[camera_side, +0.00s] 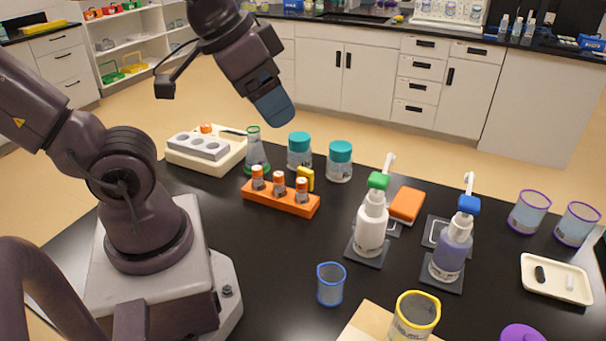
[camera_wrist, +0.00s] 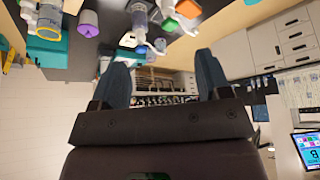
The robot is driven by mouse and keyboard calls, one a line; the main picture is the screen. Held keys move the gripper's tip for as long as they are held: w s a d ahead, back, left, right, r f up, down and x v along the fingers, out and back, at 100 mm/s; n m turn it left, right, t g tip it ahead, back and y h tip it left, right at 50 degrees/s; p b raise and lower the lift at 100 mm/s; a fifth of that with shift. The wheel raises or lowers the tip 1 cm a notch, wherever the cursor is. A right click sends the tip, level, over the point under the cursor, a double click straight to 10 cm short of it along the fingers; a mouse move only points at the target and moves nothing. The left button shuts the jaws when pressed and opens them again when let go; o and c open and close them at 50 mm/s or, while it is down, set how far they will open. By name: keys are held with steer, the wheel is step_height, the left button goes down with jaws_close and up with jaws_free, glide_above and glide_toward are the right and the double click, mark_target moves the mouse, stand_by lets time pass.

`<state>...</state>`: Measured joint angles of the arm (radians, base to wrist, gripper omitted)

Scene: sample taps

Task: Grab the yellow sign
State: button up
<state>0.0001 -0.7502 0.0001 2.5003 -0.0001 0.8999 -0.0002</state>
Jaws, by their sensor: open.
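A small yellow block-like piece (camera_side: 306,178), the likeliest yellow sign, stands just behind the right part of the orange rack (camera_side: 280,198) in the side view. Its lower part is hidden by the rack and a vial; no lettering shows. My gripper (camera_side: 274,108) is up in the air above and to the left of it, clear of the table. In the wrist view my gripper (camera_wrist: 160,80) has its two blue fingers wide apart with nothing between them. A thin yellow thing (camera_wrist: 8,60) shows at the left edge there; I cannot tell what it is.
Orange-capped vials stand in the rack. A green-rimmed flask (camera_side: 255,152) and two teal-lidded jars (camera_side: 340,162) stand close behind. Pump bottles (camera_side: 371,222) and an orange block (camera_side: 406,205) stand to the right. A blue-rimmed beaker (camera_side: 330,285) is in front, with bare black table around it.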

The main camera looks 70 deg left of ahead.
stand_by(0.4)
steer(key=c, duration=0.4)
steer(key=shift+c, duration=0.2)
